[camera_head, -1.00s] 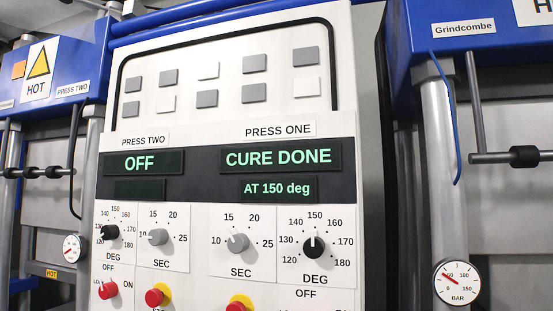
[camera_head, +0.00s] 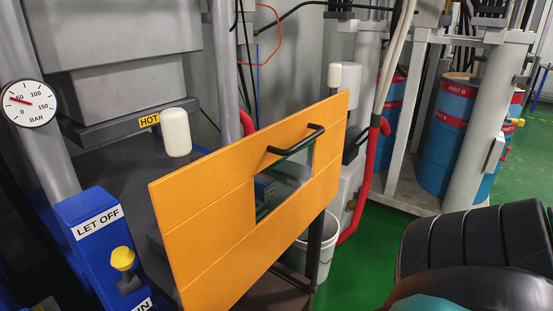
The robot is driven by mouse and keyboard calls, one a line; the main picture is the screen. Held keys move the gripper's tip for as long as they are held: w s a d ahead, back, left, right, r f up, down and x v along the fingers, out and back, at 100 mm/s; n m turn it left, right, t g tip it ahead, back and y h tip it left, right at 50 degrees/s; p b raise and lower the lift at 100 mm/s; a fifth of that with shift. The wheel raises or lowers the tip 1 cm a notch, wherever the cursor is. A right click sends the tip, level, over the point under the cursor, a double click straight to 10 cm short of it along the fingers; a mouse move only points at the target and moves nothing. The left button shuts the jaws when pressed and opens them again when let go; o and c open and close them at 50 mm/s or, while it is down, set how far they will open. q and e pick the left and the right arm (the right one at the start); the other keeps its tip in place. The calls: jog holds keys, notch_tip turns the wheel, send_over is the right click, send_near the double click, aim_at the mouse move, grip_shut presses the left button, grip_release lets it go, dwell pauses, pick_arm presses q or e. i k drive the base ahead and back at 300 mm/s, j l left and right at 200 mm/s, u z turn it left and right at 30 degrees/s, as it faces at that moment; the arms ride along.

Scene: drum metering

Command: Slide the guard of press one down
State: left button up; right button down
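An orange guard panel (camera_head: 205,215) stands at the front of a press, with a black bar handle (camera_head: 296,139) near its top edge and a rectangular window (camera_head: 284,183) below the handle. I see it from above at an angle. The press's grey upper block (camera_head: 125,90), with a yellow HOT label (camera_head: 149,121), shows behind and above the guard's top edge. No press number is readable here. Neither gripper is in view, and nothing touches the guard's handle. Part of my own arm, dark and ribbed, fills the lower right corner.
A blue LET OFF valve box (camera_head: 90,240) with a yellow knob (camera_head: 122,258) and a BAR gauge (camera_head: 28,103) are at left. White rounded caps (camera_head: 175,132) flank the guard. A white bucket (camera_head: 322,250), red hose (camera_head: 362,205) and blue drums (camera_head: 445,140) stand behind. Green floor lies right.

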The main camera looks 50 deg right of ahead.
aim_at(216, 248)
jog(key=z, duration=1.8)
